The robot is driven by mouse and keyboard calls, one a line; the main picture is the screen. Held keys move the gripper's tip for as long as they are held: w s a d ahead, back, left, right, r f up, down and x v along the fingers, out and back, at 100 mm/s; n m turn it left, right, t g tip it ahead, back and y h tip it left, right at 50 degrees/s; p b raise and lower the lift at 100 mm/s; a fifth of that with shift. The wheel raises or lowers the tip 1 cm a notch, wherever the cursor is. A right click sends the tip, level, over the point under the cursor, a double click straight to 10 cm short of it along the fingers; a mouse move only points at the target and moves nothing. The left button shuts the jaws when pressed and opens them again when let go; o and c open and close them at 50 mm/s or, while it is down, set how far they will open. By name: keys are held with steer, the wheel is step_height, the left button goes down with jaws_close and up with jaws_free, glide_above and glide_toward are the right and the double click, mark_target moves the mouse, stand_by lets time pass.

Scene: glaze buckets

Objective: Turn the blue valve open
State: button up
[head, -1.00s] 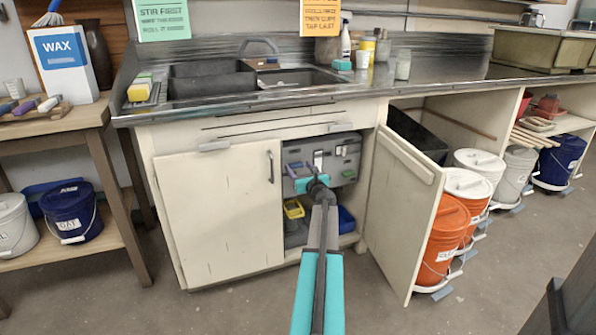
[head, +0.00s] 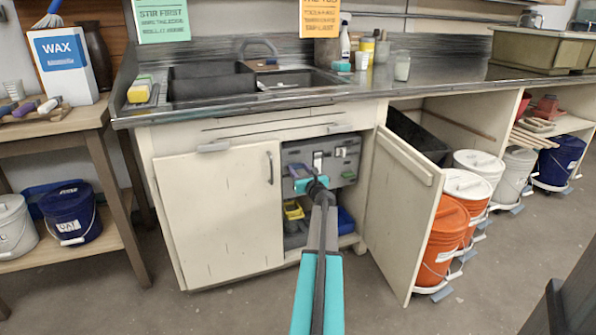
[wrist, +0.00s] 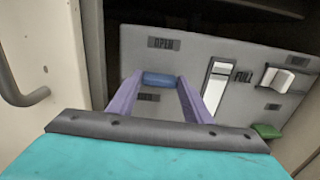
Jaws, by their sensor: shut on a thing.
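The blue valve (wrist: 160,79) shows in the wrist view as a short blue bar on a grey panel (wrist: 130,72). It sits just below a label reading OPEN (wrist: 164,43) and above a second label (wrist: 148,97) too blurred to read. My gripper (wrist: 158,82) has its two purple fingers on either side of the blue bar, shut on it. In the head view my gripper (head: 298,172) reaches into the open cabinet at the panel's left part and hides the valve. How far the valve is turned is hard to tell.
The panel also bears a white gauge (wrist: 215,85) marked FULL, a white switch (wrist: 280,80) and a green part (wrist: 266,131). The closed left door (head: 215,220) with its handle and the open right door (head: 400,215) flank my arm. Yellow and blue containers stand below.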

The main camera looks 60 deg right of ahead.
steer(key=shift+w+r+m+p, duration=0.15)
steer(key=shift+w+m+p, duration=0.1)
steer(key=shift+m+p, duration=0.05)
steer(key=m+p, duration=0.2)
steer(key=shift+d+r+m+p, duration=0.1)
steer(key=shift+m+p, duration=0.2)
steer(key=m+p, duration=0.4)
steer(key=m, duration=0.1)
steer(key=shift+p, duration=0.4)
steer(key=m+p, duration=0.4)
steer(key=m, duration=0.1)
steer(key=shift+d+m+p, duration=0.1)
steer(key=shift+m+p, duration=0.3)
steer(key=shift+f+m+p, duration=0.2)
steer(key=shift+m+p, duration=0.5)
steer(key=shift+m, duration=0.2)
steer(key=shift+f+m+p, duration=0.15)
steer(key=shift+m+p, duration=0.5)
steer(key=shift+m, duration=0.25)
steer(key=o, duration=1.1)
steer(key=shift+s+f, duration=0.1)
steer(key=shift+c, duration=0.2)
